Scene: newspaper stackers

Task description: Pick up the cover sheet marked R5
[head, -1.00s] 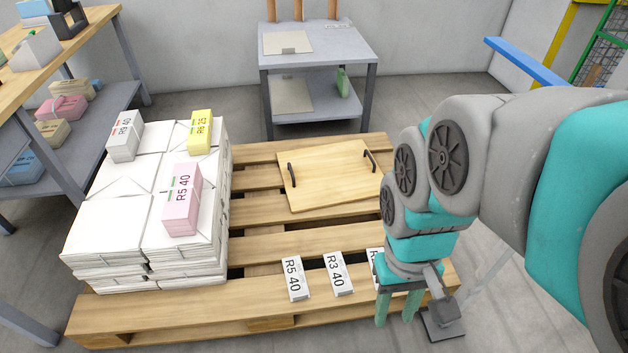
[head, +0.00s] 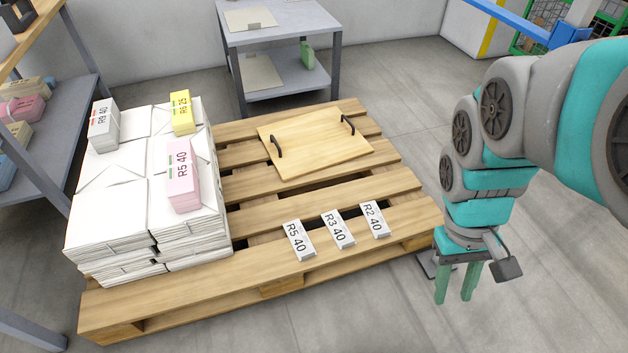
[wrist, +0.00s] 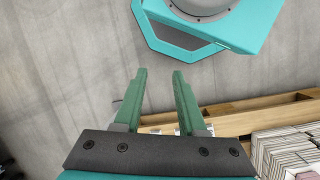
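The white cover sheet marked R5 40 (head: 298,240) lies on the front boards of the wooden pallet, leftmost of three such sheets. The sheets marked R3 40 (head: 338,229) and R2 40 (head: 374,218) lie to its right. My gripper (head: 456,298) hangs over the floor off the pallet's right front corner, well to the right of the R5 sheet. Its two green fingers are apart with nothing between them, as the wrist view also shows (wrist: 160,80).
The pallet (head: 180,298) carries paper stacks (head: 105,222) at left. On them sit a pink bundle marked R5 40 (head: 182,180), a white bundle (head: 104,125) and a yellow one (head: 182,113). A handled wooden board (head: 315,145) lies behind the sheets. A grey table (head: 290,25) stands behind.

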